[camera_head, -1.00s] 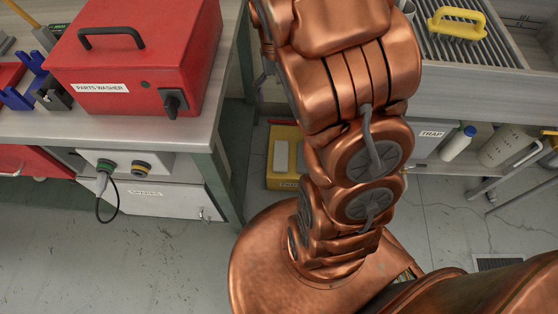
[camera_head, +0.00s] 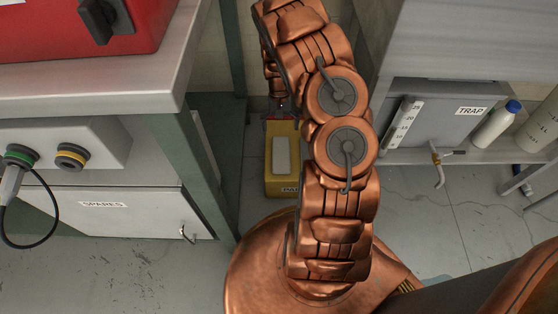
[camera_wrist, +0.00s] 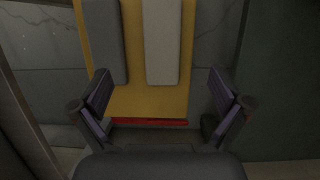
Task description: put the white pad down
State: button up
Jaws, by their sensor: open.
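The white pad (camera_head: 281,156) lies in a yellow tray (camera_head: 271,182) on the floor. In the wrist view the white pad (camera_wrist: 161,42) lies flat on the right side of the yellow tray (camera_wrist: 150,101), beside a darker grey pad (camera_wrist: 106,42). My gripper (camera_wrist: 160,76) is open, with its two fingers spread to either side of the tray's near end and nothing between them. The white pad is apart from both fingers. In the head view the gripper (camera_head: 279,108) is small and dark at the tray's far end. My arm hides part of the tray's right side there.
A bench with a red box (camera_head: 75,30) and a grey spares cabinet (camera_head: 100,212) stands on the left. Its green leg (camera_head: 205,170) is close to the tray. On the right, a low shelf holds a trap box (camera_head: 445,112) and a white bottle (camera_head: 497,125).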

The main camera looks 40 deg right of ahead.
jog(key=b, duration=0.2)
send_near(281, 153)
jog(key=shift+s+a+f, duration=0.1)
jog(key=shift+a+f, duration=0.25)
jog(key=shift+f, duration=0.35)
jog(key=b+x, duration=0.1)
jog(key=x, duration=0.1)
jog(key=b+x, duration=0.1)
jog(key=x, duration=0.1)
jog(key=b+x, duration=0.1)
jog(key=x, duration=0.1)
jog(key=shift+s+d+f, duration=0.15)
jog(key=shift+d+f, duration=0.1)
jog(key=shift+d, duration=0.05)
jog(key=shift+s+a+f, duration=0.15)
jog(key=shift+f, duration=0.3)
jog(key=shift+r, duration=0.1)
jog(key=c, duration=1.1)
